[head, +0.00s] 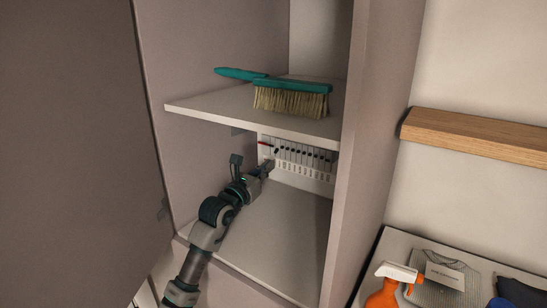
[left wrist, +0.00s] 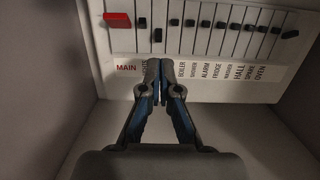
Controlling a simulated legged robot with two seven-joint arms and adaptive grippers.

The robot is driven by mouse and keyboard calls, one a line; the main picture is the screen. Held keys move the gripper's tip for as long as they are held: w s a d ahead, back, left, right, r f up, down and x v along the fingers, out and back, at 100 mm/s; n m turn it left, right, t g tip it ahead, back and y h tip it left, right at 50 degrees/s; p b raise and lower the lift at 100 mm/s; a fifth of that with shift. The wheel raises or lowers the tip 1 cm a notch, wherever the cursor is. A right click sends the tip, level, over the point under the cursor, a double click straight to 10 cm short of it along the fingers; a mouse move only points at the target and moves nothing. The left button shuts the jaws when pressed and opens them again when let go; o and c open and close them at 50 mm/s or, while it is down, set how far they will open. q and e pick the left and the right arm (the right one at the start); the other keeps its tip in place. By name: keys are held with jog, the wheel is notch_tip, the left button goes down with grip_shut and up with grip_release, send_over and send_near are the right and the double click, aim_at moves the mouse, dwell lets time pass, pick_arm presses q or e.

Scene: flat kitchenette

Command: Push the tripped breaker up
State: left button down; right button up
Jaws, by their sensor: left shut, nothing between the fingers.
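The white breaker panel (head: 312,160) is on the back wall of the cabinet, under the shelf. In the left wrist view a red MAIN switch (left wrist: 117,20) is at the panel's left, followed by a row of black levers. One black lever (left wrist: 157,35), second after MAIN, sits lower than its neighbours. My left gripper (head: 268,166) is shut and empty in front of the panel. In the left wrist view its fingertips (left wrist: 160,64) are just below that low lever, apart from it in the picture. They hide part of the labels. My right gripper is not in view.
A shelf (head: 210,108) bearing a teal brush (head: 290,100) is above the panel. Cabinet side walls flank my arm; the cabinet floor (head: 285,235) is bare.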

pick_arm(q)
jog(key=shift+p+x, duration=0.55)
jog(key=shift+x, duration=1.3)
jog(key=shift+s+a+r, duration=0.15)
jog(key=shift+s+r, duration=0.05)
jog(key=shift+r, duration=0.3)
jog(key=shift+s+r, duration=0.2)
jog(key=shift+r, duration=0.1)
jog(key=shift+a, duration=0.45)
send_near(274, 153)
jog(key=shift+v, duration=2.2)
